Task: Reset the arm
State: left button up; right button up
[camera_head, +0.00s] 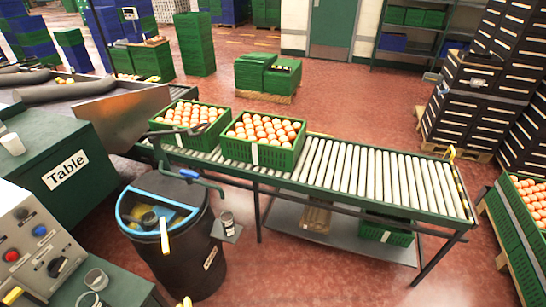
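The left green crate (169,139) is filled with oranges (187,114) and sits on the roller conveyor. The right green crate (232,149) is also filled with oranges (263,128) and stands beside it on the same conveyor. A dark bar crosses in front of the left crate. No gripper is seen touching either crate.
The roller conveyor (375,176) is clear to the right of the crates. A dark barrel (189,262) stands in front of it. A green table (90,190) and a control panel (35,240) are at left. Black crates (470,110) are stacked at right.

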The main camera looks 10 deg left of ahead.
pick_arm(q)
jog(key=s+d+f+n+g+h, duration=0.15)
jog(key=s+f, duration=0.25)
jog(key=f, duration=0.8)
jog(key=s+d+f+g+h, duration=0.15)
jog(key=s+f, duration=0.35)
jog(key=f, duration=0.6)
jog(key=s+f+n, duration=0.1)
jog(key=s+f, duration=0.5)
jog(key=s, duration=0.2)
jog(key=s+f+n+g, duration=0.1)
jog(key=s+f, duration=0.5)
jog(key=s, duration=0.2)
jog(key=shift+s+a+f, duration=0.3)
jog(key=shift+s+a, duration=0.05)
jog(key=shift+s, duration=0.05)
